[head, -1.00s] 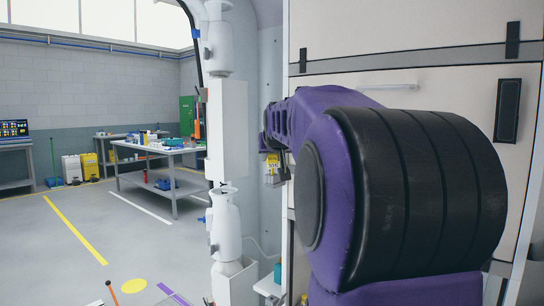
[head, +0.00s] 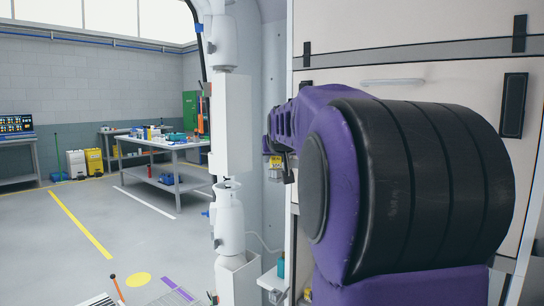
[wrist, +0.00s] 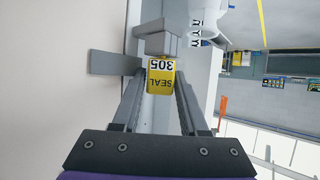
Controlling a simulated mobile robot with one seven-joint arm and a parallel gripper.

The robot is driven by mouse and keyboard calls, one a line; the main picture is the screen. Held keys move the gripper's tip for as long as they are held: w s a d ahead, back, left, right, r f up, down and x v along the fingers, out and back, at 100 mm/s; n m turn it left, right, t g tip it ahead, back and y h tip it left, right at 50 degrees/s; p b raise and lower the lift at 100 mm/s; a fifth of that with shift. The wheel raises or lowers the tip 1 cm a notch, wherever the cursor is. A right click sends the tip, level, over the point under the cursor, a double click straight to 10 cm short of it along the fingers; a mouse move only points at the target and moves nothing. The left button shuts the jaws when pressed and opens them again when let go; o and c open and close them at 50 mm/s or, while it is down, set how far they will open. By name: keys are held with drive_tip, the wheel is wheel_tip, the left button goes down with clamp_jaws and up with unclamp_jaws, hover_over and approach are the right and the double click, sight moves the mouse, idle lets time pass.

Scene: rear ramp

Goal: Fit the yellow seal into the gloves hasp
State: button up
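The yellow seal (wrist: 161,77), marked "SEAL 305", sits between the fingertips of my gripper (wrist: 160,82) in the wrist view. The fingers look closed on its sides, though the contact is hard to see. Just beyond the seal is a grey block with a flat plate (wrist: 115,62), which may be the hasp; I cannot tell whether the seal touches it. My arm hides much of that area.
A pale cabinet front with a light handle (head: 392,82) stands behind my arm. A white post (head: 233,125) rises left of the gripper. Farther left are a workbench (head: 165,143), yellow and white containers (head: 94,161) and open floor (head: 60,255).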

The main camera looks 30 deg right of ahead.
drive_tip(key=o, duration=0.4)
drive_tip(key=shift+c, duration=0.2)
drive_tip(key=shift+r, duration=0.1)
drive_tip(key=shift+d+r, duration=0.1)
drive_tip(key=shift+d, duration=0.05)
